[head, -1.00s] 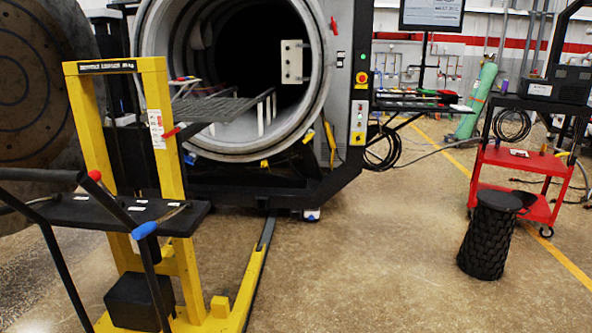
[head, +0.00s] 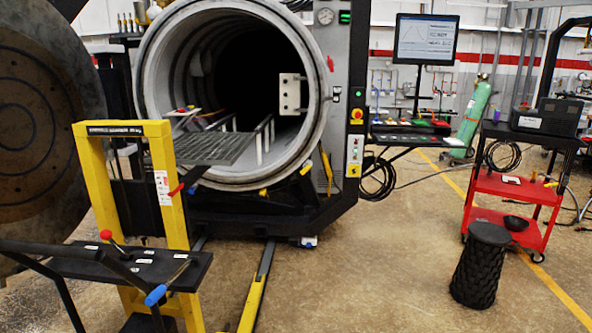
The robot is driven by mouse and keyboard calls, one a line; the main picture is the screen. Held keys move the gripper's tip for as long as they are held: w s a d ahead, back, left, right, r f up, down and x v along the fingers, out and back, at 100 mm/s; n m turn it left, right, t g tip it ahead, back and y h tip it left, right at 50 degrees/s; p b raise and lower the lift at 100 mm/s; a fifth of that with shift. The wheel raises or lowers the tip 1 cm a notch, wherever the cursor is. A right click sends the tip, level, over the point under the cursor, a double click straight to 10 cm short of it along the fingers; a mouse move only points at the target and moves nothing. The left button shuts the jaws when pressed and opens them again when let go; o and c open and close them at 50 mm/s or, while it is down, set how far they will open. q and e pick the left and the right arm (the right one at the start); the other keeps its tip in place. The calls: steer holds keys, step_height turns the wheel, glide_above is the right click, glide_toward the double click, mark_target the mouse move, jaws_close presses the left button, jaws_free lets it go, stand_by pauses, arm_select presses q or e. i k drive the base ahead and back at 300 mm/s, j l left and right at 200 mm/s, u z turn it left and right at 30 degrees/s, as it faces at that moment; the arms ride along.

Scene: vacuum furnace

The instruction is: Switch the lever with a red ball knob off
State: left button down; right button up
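The lever with a red ball knob (head: 106,235) stands on the black shelf (head: 185,270) of the yellow lift truck at the lower left of the head view. Its short stem slants down to the right from the knob. A second lever with a blue grip (head: 155,295) sits in front of it, and small white labels lie on the shelf. The labels are too small to read. Neither of my grippers is in view.
The yellow lift frame (head: 160,185) rises behind the shelf, before the open furnace chamber (head: 150,120). A dark bar (head: 50,249) crosses at the left. A black woven stool (head: 478,265) and red cart (head: 515,187) stand right. Floor between is clear.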

mark_target(105, 234)
steer(key=u, duration=1.3)
steer(key=i+l+u, duration=0.2)
steer(key=i, duration=0.2)
steer(key=i+l+u, duration=0.15)
steer(key=i, duration=0.25)
steer(key=i+l+u, duration=0.2)
steer(key=i, duration=0.2)
